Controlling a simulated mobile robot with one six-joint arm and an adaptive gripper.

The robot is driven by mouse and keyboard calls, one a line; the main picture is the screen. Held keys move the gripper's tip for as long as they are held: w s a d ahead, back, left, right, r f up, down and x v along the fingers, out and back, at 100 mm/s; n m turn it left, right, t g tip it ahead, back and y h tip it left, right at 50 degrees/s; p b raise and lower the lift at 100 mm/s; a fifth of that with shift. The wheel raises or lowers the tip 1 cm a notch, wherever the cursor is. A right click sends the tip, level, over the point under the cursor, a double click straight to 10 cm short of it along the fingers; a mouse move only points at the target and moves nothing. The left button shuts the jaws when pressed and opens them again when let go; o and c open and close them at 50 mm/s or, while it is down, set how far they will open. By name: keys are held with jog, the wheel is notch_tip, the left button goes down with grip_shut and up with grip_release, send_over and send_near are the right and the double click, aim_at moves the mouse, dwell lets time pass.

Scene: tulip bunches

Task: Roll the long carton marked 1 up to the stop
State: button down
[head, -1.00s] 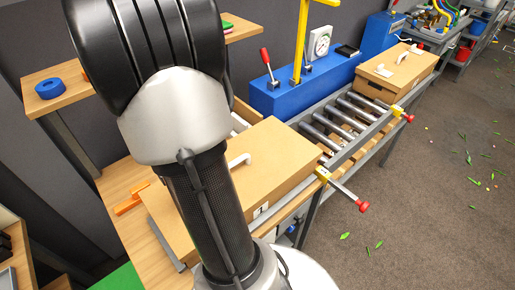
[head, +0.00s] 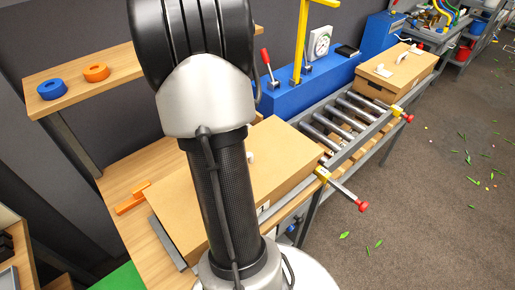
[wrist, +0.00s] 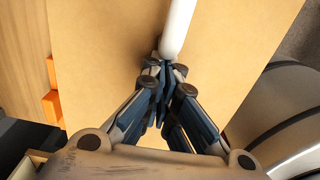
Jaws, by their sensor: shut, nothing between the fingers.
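A yellow block (head: 322,173) with a red-knobbed rod sits by the carton's right corner; another (head: 397,110) is at the far rollers.
Bare rollers (head: 345,122) run between this carton and a second carton (head: 398,72) with white fittings. A blue bench (head: 305,85) with a yellow post and dial stands behind. Orange pieces (head: 132,198) lie left of the carton. A shelf holds blue and orange rings (head: 96,72).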

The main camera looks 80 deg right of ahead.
aim_at(293, 133)
jog(key=shift+s+d+p, duration=0.3)
jog(key=shift+s+d, duration=1.2)
jog(key=shift+d, duration=0.75)
jog(key=shift+s+d+p, duration=0.35)
jog(key=shift+s+d, duration=1.15)
jog(key=shift+d, duration=0.75)
jog(key=shift+s+d+p, duration=0.3)
jog(key=shift+s+d, duration=1.2)
jog(key=shift+d, duration=0.75)
jog(key=shift+s+d+p, duration=0.4)
jog(key=shift+s+d, duration=0.7)
jog(key=shift+d, duration=0.55)
jog(key=shift+s+d+p, duration=0.35)
jog(key=shift+s+d, duration=0.8)
jog(key=shift+d, duration=0.55)
jog(key=shift+s+d+p, duration=0.4)
jog(key=shift+s+d, duration=0.7)
jog(key=shift+d, duration=0.55)
